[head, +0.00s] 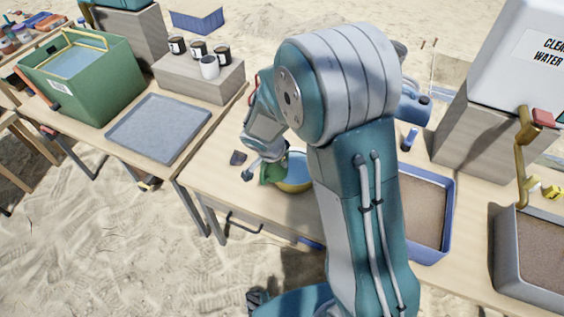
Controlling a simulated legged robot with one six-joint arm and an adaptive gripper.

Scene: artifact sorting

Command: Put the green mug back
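A small green thing (272,173), which looks like the green mug, is on or just above the wooden table, left of my arm. It sits against the left side of a round bowl (295,185) with a yellow outside and a bluish inside. My gripper (256,171) is pointed down right beside the green thing, at its left. My arm hides part of the bowl. I cannot tell whether the fingers are around the green thing or only next to it, or whether they are open.
A flat grey tray (158,129) lies on the left table, near a green water bin (85,85). Several dark jars and a white cup (209,67) stand on a wooden block (200,82). A blue-rimmed sand tray (447,215) is right of my arm.

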